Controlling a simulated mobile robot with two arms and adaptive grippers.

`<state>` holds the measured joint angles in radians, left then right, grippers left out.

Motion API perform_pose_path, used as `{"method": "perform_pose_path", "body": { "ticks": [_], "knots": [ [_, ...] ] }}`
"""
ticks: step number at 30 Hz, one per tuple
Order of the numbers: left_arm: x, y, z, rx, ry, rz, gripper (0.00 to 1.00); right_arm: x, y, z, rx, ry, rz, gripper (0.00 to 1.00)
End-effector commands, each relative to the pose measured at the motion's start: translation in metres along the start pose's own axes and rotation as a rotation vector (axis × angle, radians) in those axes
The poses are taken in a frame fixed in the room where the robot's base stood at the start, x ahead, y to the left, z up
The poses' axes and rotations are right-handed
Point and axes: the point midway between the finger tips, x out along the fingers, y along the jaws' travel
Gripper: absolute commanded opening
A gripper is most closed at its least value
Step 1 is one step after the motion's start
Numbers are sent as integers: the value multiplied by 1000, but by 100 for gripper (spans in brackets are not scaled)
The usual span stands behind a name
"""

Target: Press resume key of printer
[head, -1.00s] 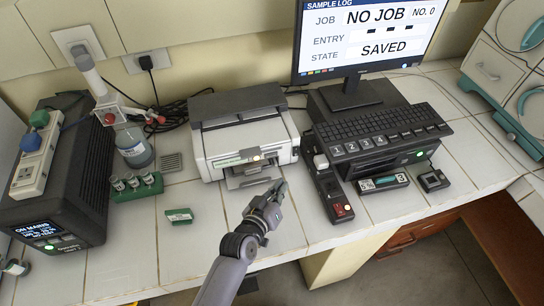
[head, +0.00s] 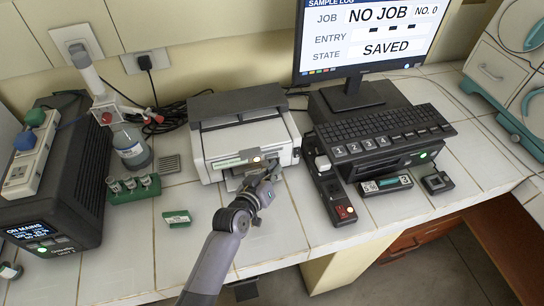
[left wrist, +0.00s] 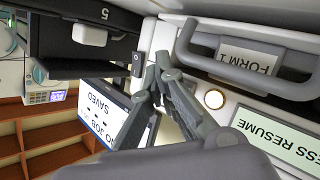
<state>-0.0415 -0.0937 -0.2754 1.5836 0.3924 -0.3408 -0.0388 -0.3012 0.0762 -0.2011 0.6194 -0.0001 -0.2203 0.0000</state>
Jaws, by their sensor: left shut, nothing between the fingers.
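The white and grey printer (head: 222,143) stands on the tiled counter in the head view. A lit round key (head: 257,159) is on its front, beside a green-tinted label strip (head: 228,161). In the left wrist view the round key (left wrist: 214,99) lies between a label partly reading "ESS RESUME" (left wrist: 272,135) and a handle with a "FORM 1" tag (left wrist: 248,58). My left gripper (head: 271,169) is shut and empty, close to the printer front just right of and below the key. Its fingertips (left wrist: 164,73) appear beside the key, not over it; contact cannot be told. My right gripper is not in view.
Right of the printer are a black switch strip (head: 331,190), a keyboard (head: 385,128) and a monitor (head: 365,45). Left are a green vial rack (head: 135,190), a small green box (head: 177,219) and a dark power unit (head: 75,190). Counter in front is mostly clear.

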Motion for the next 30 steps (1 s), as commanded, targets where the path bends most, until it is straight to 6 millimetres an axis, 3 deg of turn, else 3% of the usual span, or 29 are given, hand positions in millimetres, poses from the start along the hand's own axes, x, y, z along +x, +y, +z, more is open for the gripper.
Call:
{"method": "perform_pose_path", "body": {
  "ticks": [30],
  "knots": [
    [0, 0, 0, 0, 1, 0, 0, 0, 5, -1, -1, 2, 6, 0]
  ]
}}
